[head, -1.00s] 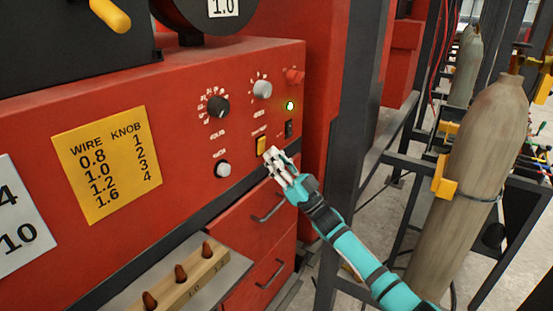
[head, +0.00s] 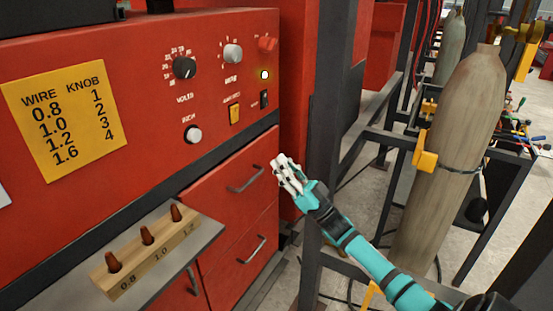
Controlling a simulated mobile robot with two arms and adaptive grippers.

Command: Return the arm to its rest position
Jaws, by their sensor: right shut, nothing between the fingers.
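My right arm (head: 372,262) comes in from the lower right, teal with black bands. Its right gripper (head: 281,160) is shut and empty, with pale fingers pointing up and left. It is in front of the red drawers at the right edge of the machine, below the control panel, and appears clear of the panel. My left gripper does not show.
The red machine (head: 60,190) has a black dial (head: 184,67), a grey dial (head: 233,53), a yellow switch (head: 235,115) and a lit lamp (head: 264,75). A shelf (head: 205,238) holds a wooden block (head: 160,250) with three copper-coloured tips. A dark post (head: 325,190) and gas cylinder (head: 450,150) stand right.

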